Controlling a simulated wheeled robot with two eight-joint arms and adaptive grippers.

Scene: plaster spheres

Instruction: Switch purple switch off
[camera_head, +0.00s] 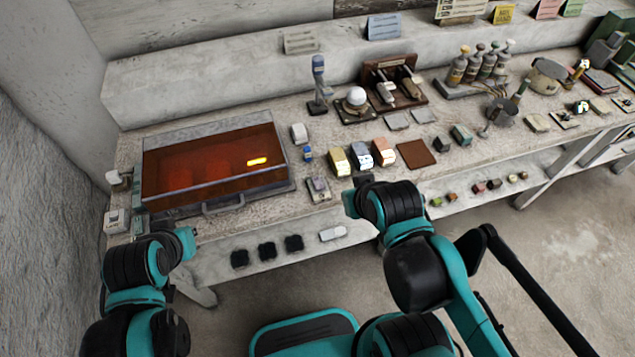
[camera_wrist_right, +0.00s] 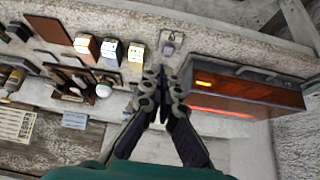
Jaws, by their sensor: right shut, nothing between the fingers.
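A small switch with a pale purple-grey plate (camera_head: 318,189) sits near the table's front edge, right of the red-lidded case. I take it for the purple switch; its lever position is too small to tell. It also shows in the right wrist view (camera_wrist_right: 172,38), just beyond my fingertips. My right gripper (camera_wrist_right: 165,73) is shut and empty, its fingers together and apart from the switch as far as I can tell. In the head view the right arm is in front of the table, right of the switch. My left arm is at lower left; its gripper fingers do not show.
The red translucent case (camera_head: 215,122) with a metal handle stands left of the switch. Yellow (camera_head: 340,162), blue-grey (camera_head: 361,156) and orange (camera_head: 384,151) blocks stand to its right. A small blue object (camera_head: 307,153) is behind it. Black pads (camera_head: 267,251) are on the table's front.

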